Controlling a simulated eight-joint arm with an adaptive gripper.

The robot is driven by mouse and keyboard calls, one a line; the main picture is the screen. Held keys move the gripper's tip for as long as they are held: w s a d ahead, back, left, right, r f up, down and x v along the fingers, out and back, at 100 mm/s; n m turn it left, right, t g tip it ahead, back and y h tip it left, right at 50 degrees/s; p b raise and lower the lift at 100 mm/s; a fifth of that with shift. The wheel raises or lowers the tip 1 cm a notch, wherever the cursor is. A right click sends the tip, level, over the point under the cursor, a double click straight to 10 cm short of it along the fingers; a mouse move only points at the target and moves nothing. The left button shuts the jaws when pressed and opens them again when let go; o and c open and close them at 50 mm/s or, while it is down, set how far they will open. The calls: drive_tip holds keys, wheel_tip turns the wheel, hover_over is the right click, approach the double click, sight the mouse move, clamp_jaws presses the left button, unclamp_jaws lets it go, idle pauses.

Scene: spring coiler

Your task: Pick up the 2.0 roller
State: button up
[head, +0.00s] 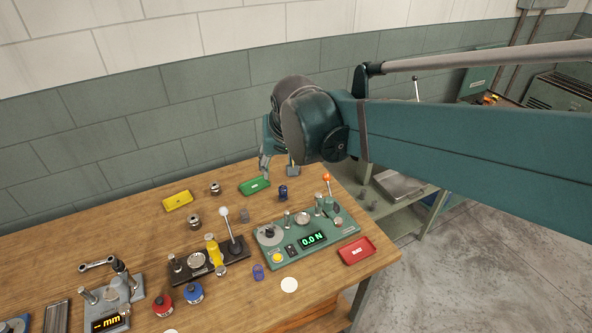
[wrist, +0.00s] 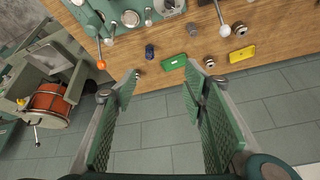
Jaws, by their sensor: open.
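Several small rollers stand on the wooden bench, and no size marking is legible, so I cannot tell which is the 2.0 roller. One silver roller (head: 194,221) stands left of centre in the head view. Another silver roller (head: 215,188) stands farther back between the yellow and green trays; it also shows in the wrist view (wrist: 209,61), close to the right fingertip in the picture. A dark blue knurled piece (head: 283,192) stands right of the green tray. My gripper (wrist: 163,72) is open and empty, above the bench's back edge.
A yellow tray (head: 178,201) and a green tray (head: 254,187) lie near the back edge. A green force tester (head: 305,239) with an orange-knobbed lever and a dark lever press (head: 208,263) stand in front. A red tray (head: 357,251) lies at the right.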

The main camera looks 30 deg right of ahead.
drive_tip(key=w+d+f+m+g, duration=0.1)
drive_tip(key=w+d+f+m, duration=0.1)
drive_tip(key=w+d+f, duration=0.45)
drive_tip(key=w+d+f+m+g+h, duration=0.1)
drive_tip(key=w+d+f+m, duration=0.15)
drive_tip(key=w, duration=0.75)
drive_tip(key=w+d+f+m+g, duration=0.1)
drive_tip(key=w+d+f+m, duration=0.1)
drive_tip(key=w+d+f, duration=0.45)
drive_tip(key=shift+w+d+f+m+g+h, duration=0.2)
drive_tip(key=shift+w+d+f+m, duration=0.35)
drive_tip(key=shift+w+f, duration=0.9)
drive_tip(key=shift+w+d+f+m+g+h, duration=0.2)
drive_tip(key=shift+w+d+f+m, duration=0.35)
drive_tip(key=shift+w+f, duration=0.95)
drive_tip(key=shift+w+d+f+m+g+h, duration=0.15)
drive_tip(key=shift+w+d+f+m, duration=0.4)
drive_tip(key=shift+w+f, duration=0.9)
drive_tip(key=shift+s+d+f, duration=0.15)
drive_tip(key=shift+s+f, duration=0.15)
drive_tip(key=shift+x, duration=1.3)
drive_tip(key=shift+x, duration=2.6)
